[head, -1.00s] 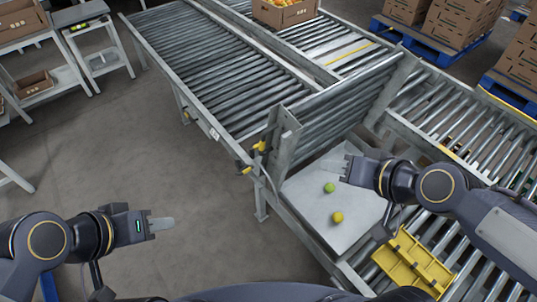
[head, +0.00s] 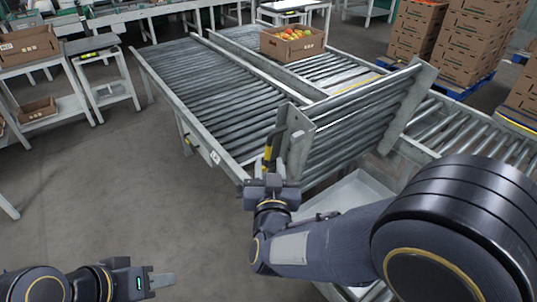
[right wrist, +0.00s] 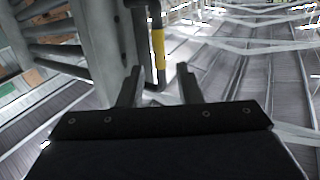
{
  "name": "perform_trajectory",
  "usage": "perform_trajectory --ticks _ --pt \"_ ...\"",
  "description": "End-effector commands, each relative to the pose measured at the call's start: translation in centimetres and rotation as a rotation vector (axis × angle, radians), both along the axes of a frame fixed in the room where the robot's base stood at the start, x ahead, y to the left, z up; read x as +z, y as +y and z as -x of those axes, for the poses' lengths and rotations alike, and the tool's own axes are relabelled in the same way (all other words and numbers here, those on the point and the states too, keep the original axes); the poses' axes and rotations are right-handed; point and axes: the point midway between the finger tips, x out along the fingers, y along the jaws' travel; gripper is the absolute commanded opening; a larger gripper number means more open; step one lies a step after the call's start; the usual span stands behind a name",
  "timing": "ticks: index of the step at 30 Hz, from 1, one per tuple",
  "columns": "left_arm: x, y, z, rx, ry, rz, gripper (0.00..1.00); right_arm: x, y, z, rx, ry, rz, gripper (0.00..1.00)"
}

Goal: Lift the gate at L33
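The roller gate (head: 360,128) stands tilted up across the conveyor line in the head view. Its grey end plate (head: 297,140) faces me, with a black and yellow bar (head: 267,158) beside it. My right gripper (head: 270,180) is at the lower end of this bar. In the right wrist view the open fingers (right wrist: 157,78) stand apart, with the yellow-banded bar (right wrist: 159,48) between or just beyond them; contact cannot be told. No L33 label is readable. My left gripper (head: 152,282) is low at the left, away from the gate; its finger gap is not visible.
A pale tray (head: 350,193) lies below the gate, partly hidden by my right arm. Stacked cartons (head: 470,45) stand at back right. The floor (head: 130,190) at left is clear.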

Motion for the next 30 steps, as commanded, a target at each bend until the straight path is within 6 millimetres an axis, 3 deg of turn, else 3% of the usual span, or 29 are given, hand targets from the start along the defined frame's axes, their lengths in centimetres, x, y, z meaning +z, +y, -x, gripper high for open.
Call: perform_trajectory --ticks 10,22,30 --pt "-0.1 0.0 0.0 0.0 0.0 0.0 0.36 0.0 0.2 -5.3 -0.001 0.002 -0.001 0.32" --pt "-0.1 0.0 0.0 0.0 0.0 0.0 0.36 0.0 0.3 -6.3 0.002 0.003 -0.001 0.32" --pt "-0.1 0.0 0.0 0.0 0.0 0.0 0.36 0.0 0.2 -6.3 0.002 0.003 -0.001 0.0"
